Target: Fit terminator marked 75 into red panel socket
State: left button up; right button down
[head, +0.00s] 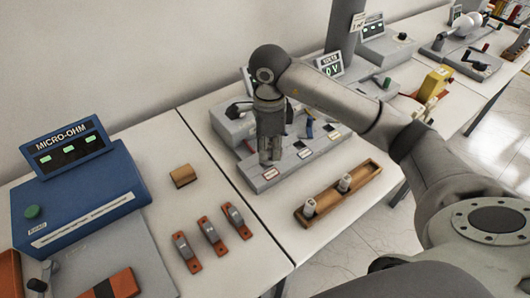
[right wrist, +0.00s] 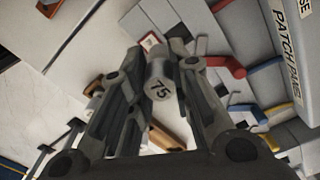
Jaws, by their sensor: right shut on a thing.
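My right gripper (head: 268,157) is shut on a grey cylindrical terminator marked 75 (right wrist: 161,88), whose number shows between the fingers in the right wrist view. In the head view the gripper points down over the front left part of the grey patch panel (head: 316,155). The terminator is mostly hidden there by the fingers. A red-edged label (head: 270,173) lies on the panel's front just below the gripper; a red-edged label (right wrist: 150,41) also shows beyond the terminator in the right wrist view. I cannot tell whether the terminator touches the panel. My left gripper is out of view.
A wooden rack (head: 326,207) with two other terminators (head: 309,207) (head: 344,183) stands in front of the panel. A red lead (right wrist: 228,66) and a blue lead (right wrist: 245,110) run close to the gripper. A blue micro-ohm meter (head: 80,195) stands at left.

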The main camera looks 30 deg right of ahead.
jog(key=w+f, duration=0.2)
jog(key=f, duration=0.1)
jog(key=shift+w+d+p, duration=0.25)
jog(key=shift+d+p, duration=0.15)
notch_tip(320, 180, down, 2)
jog(key=shift+p, duration=0.8)
jog(key=shift+f, duration=0.5)
jog(key=shift+f, duration=0.15)
jog(key=c, duration=1.8)
grip_release()
jog(key=shift+f, duration=0.1)
jog(key=o, duration=0.5)
